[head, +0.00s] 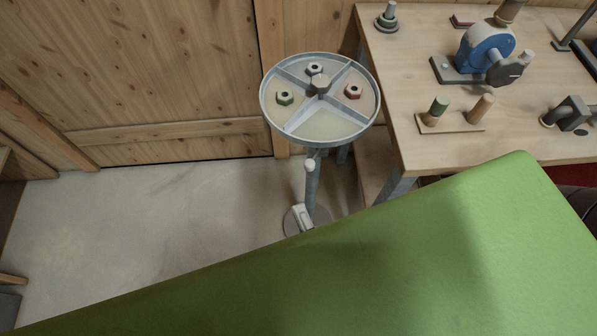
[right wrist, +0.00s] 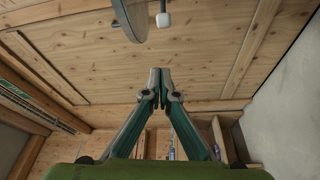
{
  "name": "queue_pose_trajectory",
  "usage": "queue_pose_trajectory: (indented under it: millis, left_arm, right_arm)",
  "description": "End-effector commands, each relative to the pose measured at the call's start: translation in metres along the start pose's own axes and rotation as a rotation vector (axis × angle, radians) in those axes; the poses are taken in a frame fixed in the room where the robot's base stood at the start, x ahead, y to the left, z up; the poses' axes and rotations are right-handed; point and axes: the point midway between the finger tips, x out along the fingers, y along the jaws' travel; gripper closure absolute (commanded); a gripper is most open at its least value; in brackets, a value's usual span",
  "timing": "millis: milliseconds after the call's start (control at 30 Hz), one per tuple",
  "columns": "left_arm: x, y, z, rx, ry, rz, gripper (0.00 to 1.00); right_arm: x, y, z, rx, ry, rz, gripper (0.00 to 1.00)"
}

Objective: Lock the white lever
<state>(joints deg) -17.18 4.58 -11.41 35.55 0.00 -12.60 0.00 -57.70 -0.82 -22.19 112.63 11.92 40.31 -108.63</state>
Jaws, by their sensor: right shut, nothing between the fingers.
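A round grey tray (head: 335,125) with dividers stands on a post beside the workbench in the head view. A small white knob (head: 310,163) shows on the post below the tray. A white lever-like piece (head: 302,215) shows near the round foot of the post; I cannot tell which of these is the lever. In the right wrist view my right gripper (right wrist: 160,78) is shut and empty. Ahead of it, at the top, are a grey disc (right wrist: 131,18) and a small white block (right wrist: 163,20), both apart from the fingertips. My left gripper is out of view.
The workbench (head: 400,60) at the right carries a blue machine (head: 484,48), a peg board (head: 453,122) and metal parts. Several nuts lie in the tray. My green arm covers the lower part of the head view. The pale floor (head: 150,220) at the left is clear.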

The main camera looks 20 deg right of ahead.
Motion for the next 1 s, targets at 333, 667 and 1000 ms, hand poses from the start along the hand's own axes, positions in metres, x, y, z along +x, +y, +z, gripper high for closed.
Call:
queue_pose_trajectory:
  millis: [333,667,1000]
  left_arm:
    - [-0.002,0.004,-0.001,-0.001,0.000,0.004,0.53]
    - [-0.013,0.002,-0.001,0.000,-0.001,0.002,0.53]
    - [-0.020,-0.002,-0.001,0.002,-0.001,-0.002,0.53]
  right_arm:
    - [0.011,0.000,-0.001,0.001,0.002,0.000,1.00]
    - [0.077,0.002,-0.001,0.003,0.002,0.004,1.00]
    - [0.090,-0.002,0.028,-0.001,0.005,-0.006,1.00]
